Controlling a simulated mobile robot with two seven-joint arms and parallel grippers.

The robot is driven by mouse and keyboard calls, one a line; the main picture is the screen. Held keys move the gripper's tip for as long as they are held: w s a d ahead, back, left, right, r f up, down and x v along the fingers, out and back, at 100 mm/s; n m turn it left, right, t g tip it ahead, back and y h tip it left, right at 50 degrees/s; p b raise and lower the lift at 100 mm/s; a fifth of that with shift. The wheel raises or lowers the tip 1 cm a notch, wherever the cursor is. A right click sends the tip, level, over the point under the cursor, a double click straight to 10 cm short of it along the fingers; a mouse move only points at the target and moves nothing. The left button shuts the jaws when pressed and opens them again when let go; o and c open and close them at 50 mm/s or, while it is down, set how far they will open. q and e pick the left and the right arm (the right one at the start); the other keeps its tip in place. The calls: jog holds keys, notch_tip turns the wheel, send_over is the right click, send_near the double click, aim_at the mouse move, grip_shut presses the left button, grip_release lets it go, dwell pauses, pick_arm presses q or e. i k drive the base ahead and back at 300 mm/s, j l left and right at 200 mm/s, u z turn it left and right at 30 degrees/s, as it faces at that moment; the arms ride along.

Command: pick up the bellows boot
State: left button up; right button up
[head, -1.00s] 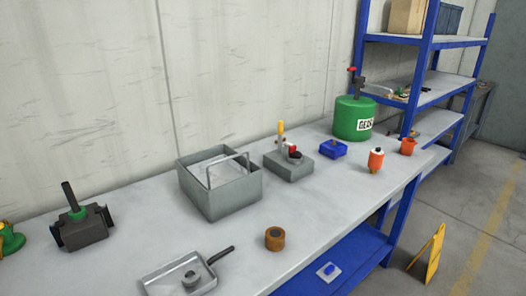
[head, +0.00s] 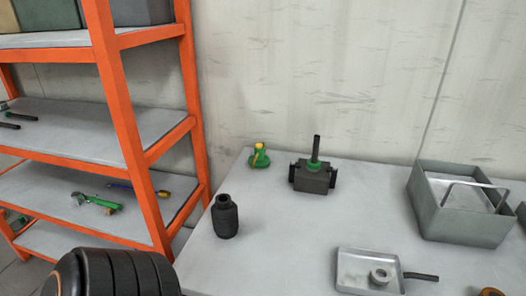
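The bellows boot (head: 225,218) appears to be the small black piece with a narrower neck and an open top. It stands upright near the left end of the grey workbench (head: 270,262) in the head view. Nothing touches it. Neither of my grippers is in view.
A green part with a yellow top (head: 260,157), a dark block with a rod (head: 314,176), a shallow tray (head: 352,284) and a grey bin (head: 462,222) are on the bench. An orange shelf rack (head: 127,115) stands left. A large black ribbed shape (head: 115,275), unidentified, fills the lower left.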

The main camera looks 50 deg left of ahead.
aim_at(225, 212)
jog(key=u, duration=2.05)
